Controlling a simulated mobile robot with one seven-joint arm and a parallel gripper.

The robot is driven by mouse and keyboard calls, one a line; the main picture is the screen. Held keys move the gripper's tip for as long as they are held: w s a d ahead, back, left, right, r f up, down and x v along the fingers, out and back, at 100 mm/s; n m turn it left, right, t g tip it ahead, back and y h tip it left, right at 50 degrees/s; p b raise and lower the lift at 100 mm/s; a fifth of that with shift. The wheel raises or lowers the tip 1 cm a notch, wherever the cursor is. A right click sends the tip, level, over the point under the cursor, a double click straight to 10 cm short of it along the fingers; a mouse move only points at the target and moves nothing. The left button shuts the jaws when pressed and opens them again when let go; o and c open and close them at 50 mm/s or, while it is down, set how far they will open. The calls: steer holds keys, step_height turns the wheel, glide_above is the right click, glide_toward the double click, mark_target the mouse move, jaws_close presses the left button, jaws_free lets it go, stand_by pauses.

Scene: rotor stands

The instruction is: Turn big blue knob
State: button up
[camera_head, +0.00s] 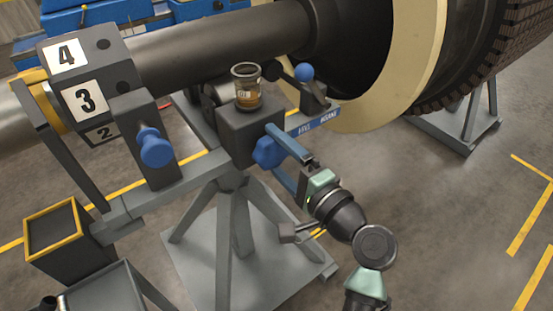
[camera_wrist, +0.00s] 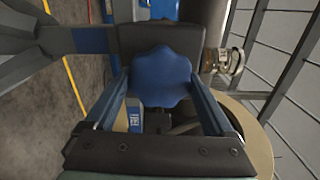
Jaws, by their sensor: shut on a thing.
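The big blue knob (camera_head: 265,153) is a lobed knob on the front of a dark grey box (camera_head: 237,126) on the rotor stand. My gripper (camera_head: 274,149) reaches it from the lower right, with one blue finger above and one below the knob. In the wrist view the knob (camera_wrist: 162,76) sits between the two finger ends of my gripper (camera_wrist: 161,84), which are shut on its sides. The knob's far side and mount are hidden.
Another blue knob (camera_head: 153,149) is on a grey block to the left. A glass jar with brown content (camera_head: 246,88) stands on the box. A blue ball handle (camera_head: 304,73) is behind right. A large shaft (camera_head: 215,55) runs behind.

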steer(key=shift+f+n+b, duration=0.1)
steer(key=shift+n+b, duration=0.75)
steer(key=shift+n, duration=0.45)
steer(key=o, duration=1.1)
steer(key=p+v, duration=0.1)
steer(key=v, duration=1.2)
